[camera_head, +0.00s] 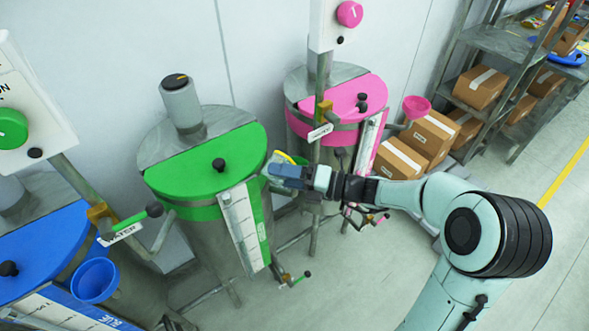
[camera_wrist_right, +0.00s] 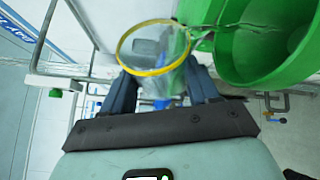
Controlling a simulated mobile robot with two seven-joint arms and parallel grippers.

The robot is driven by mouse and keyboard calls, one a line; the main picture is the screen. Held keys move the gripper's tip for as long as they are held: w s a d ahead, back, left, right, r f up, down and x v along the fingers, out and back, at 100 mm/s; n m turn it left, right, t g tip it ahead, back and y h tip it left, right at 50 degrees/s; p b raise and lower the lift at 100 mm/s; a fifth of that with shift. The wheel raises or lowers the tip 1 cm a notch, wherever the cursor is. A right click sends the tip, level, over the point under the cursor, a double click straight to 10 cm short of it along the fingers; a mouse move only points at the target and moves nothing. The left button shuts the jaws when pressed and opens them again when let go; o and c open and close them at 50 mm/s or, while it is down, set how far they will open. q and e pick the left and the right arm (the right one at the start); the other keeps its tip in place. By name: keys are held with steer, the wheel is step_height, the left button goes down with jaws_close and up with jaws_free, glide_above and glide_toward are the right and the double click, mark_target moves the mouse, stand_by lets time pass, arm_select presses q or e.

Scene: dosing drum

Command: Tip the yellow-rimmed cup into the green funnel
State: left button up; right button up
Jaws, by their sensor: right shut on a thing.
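The yellow-rimmed cup (camera_wrist_right: 180,72) shows in the right wrist view as a see-through cup with a thin yellow rim, its mouth tilted toward the camera. My right gripper (camera_wrist_right: 163,95) is shut on it, with a blue finger on either side. The green funnel (camera_wrist_right: 262,65) appears as a large rounded green shape right beside the rim. A thin clear-grey streak runs from the rim over the green; I cannot tell whether it is liquid. In the head view my right gripper (camera_head: 283,172) is at the green drum's right edge, with a bit of yellow rim (camera_head: 282,156) showing and the funnel mostly hidden.
The green drum (camera_head: 205,160) stands between the blue drum (camera_head: 40,240) with its blue funnel (camera_head: 95,280) and the pink drum (camera_head: 335,90) with its pink funnel (camera_head: 417,105). Boxes (camera_head: 402,158) and a shelf (camera_head: 500,45) are at the right. Floor at the lower right is clear.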

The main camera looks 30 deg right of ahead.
steer(key=shift+s, duration=0.1)
steer(key=shift+d+r+m, duration=0.15)
steer(key=shift+d+m, duration=0.25)
steer(key=shift+m, duration=0.1)
